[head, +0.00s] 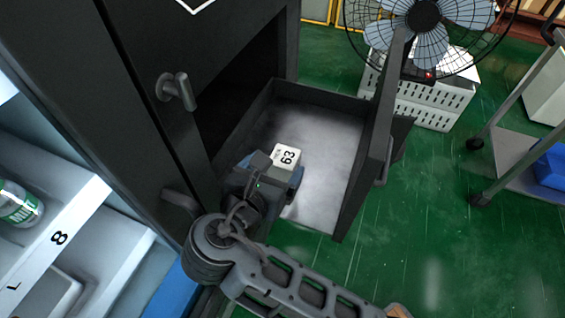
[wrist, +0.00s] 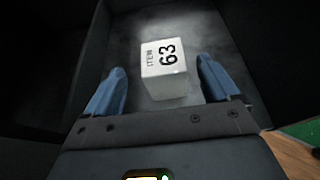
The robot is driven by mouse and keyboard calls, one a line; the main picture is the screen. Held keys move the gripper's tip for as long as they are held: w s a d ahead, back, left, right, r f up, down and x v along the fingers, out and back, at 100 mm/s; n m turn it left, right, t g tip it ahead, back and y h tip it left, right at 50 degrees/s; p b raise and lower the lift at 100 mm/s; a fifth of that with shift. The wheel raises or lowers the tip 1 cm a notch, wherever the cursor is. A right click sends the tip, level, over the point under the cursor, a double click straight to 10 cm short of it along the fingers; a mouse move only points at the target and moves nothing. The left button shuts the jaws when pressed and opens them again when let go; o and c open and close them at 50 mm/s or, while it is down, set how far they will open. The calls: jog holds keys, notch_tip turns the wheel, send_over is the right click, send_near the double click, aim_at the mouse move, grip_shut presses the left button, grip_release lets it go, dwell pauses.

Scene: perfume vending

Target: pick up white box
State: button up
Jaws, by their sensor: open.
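The white box (head: 285,157), marked "63", sits on the floor of a pulled-out black drawer (head: 318,95). In the wrist view the white box (wrist: 163,68) stands between and just beyond the tips of my gripper's two blue fingers, with gaps on both sides. My gripper (wrist: 160,85) is open and empty. In the head view my gripper (head: 280,182) is inside the drawer, and its body hides the box's near side. I cannot tell the exact height of the fingers above the drawer floor.
The drawer's walls surround my gripper, with a tall front panel (head: 378,130) at right. The black cabinet (head: 165,45) rises at left. A shelf with a can (head: 18,205) is at lower left. A fan (head: 423,15) on a white crate (head: 425,100) and a cart (head: 510,150) stand at right.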

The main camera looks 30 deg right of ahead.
aim_at(280, 164)
jog(key=x, duration=0.5)
jog(key=shift+s+d+f, duration=0.1)
jog(key=shift+d, duration=0.05)
jog(key=c, duration=1.1)
